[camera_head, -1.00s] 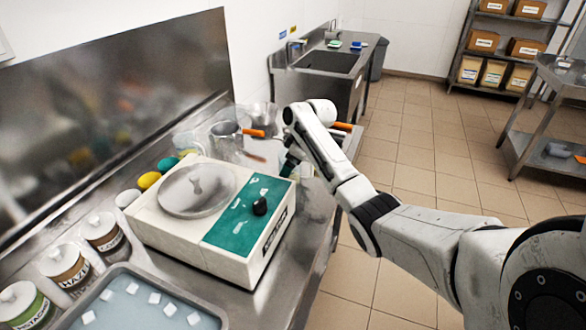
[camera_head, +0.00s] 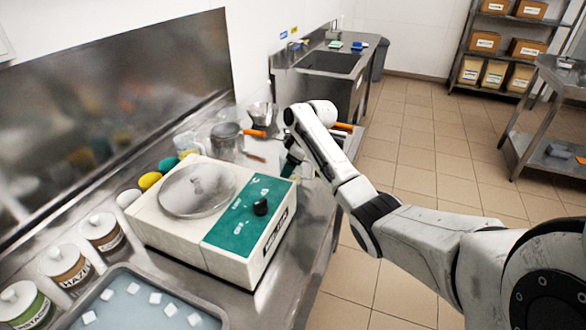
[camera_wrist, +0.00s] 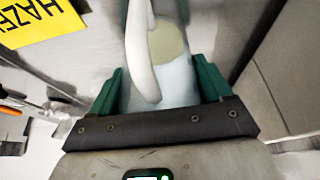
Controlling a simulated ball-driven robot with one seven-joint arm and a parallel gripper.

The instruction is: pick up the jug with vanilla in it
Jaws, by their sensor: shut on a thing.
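In the wrist view, my gripper (camera_wrist: 160,88) has its two green fingers on either side of a pale, translucent jug (camera_wrist: 178,82) and is shut on it. The jug has a white curved handle, and a yellowish patch shows in its upper part. No label on the jug is readable, so I cannot tell its flavour. In the head view, my gripper (camera_head: 291,163) is behind the right rear corner of the white and green machine, and the jug is mostly hidden there.
The machine (camera_head: 274,232) stands close in front of my gripper. A metal pot (camera_head: 225,140) and clear jug (camera_head: 186,143) stand behind it on the counter. A yellow label (camera_wrist: 40,20) reading "HAZE" shows beside the held jug. Open tiled floor (camera_head: 415,150) lies right.

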